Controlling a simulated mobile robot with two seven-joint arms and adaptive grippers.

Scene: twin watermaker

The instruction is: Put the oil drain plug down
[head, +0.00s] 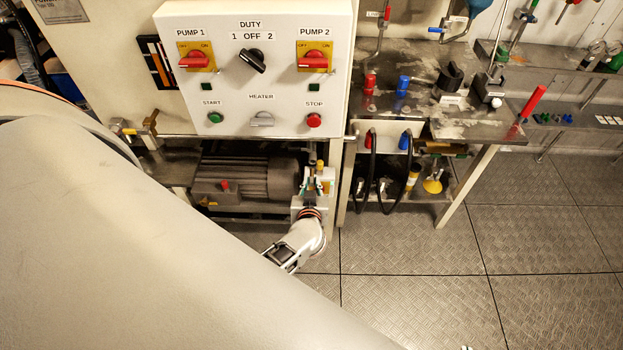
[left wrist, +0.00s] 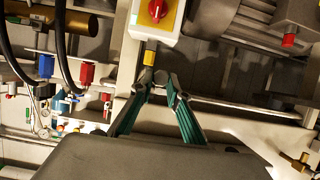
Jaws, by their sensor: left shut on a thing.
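My left gripper (head: 315,187) is low in front of the pump motor's right end in the head view. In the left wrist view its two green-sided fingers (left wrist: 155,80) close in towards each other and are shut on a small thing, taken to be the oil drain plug. The plug is mostly hidden at the fingertips, so its shape cannot be told. A brass-coloured fitting (left wrist: 150,57) is just beyond the fingertips, under a white box with a red knob (left wrist: 157,9). Whether the plug touches the fitting cannot be told. My right gripper is not in view.
The white control panel (head: 255,95) overhangs the grey motor (head: 245,180). A steel workbench (head: 400,110) stands to the right, with black hoses (head: 365,180) and a yellow funnel (head: 433,184) below it. The plated floor (head: 400,270) in front is open.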

